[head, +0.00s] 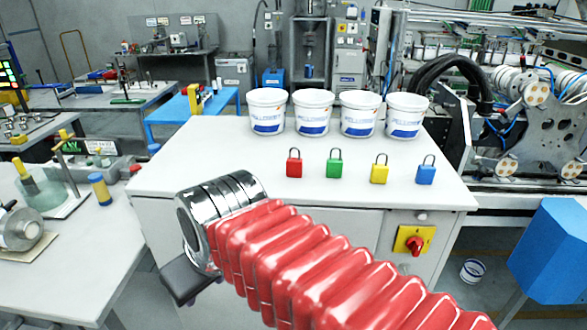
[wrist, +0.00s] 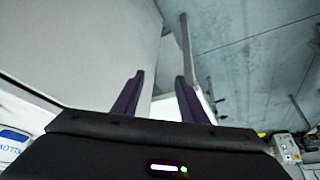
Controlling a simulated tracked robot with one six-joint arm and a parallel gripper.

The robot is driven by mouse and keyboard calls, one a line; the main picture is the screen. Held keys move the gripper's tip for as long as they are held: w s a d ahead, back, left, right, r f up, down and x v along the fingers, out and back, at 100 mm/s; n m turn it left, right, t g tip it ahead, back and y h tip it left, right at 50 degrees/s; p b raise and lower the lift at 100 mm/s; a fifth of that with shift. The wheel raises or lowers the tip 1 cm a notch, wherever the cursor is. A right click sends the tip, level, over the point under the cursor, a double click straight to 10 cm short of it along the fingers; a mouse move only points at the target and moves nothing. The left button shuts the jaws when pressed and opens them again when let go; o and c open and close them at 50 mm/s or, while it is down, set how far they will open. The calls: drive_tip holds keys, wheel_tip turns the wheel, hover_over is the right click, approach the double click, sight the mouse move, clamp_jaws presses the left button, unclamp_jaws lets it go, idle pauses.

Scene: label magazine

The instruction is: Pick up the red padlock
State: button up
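The red padlock (head: 294,164) stands upright on the white cabinet top (head: 220,150), leftmost in a row of padlocks. Its shackle points up. My gripper is at the end of my red-sleeved arm, in front of the cabinet's left part; in the head view only a dark part of it shows, low and left of the padlock and well apart from it. In the wrist view the two purple fingers of my gripper (wrist: 158,98) stand apart with nothing between them. The red padlock does not show in the wrist view.
Green (head: 334,166), yellow (head: 379,170) and blue (head: 426,172) padlocks stand to the right of the red one. Several white buckets (head: 268,111) stand behind them. A red knob on a yellow plate (head: 414,241) is on the cabinet front. The cabinet top's left part is clear.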

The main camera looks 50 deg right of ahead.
drive_tip(key=w+d+r+n+g, duration=0.1)
drive_tip(key=w+d+r, duration=0.4)
drive_tip(key=d+r, duration=0.25)
wheel_tip(320, 180, up, 13)
drive_tip(key=n+y, duration=0.3)
drive_tip(key=n, duration=0.2)
hover_over(295, 160)
drive_tip(key=s+d, duration=0.3)
drive_tip(key=s, duration=0.1)
drive_tip(key=shift+d+f, duration=0.1)
drive_tip(key=shift+d, duration=0.05)
drive_tip(key=shift+f+g+h, duration=0.1)
drive_tip(key=shift+g+h, duration=0.2)
drive_tip(key=shift+x, duration=4.25)
drive_tip(key=shift+x, duration=2.6)
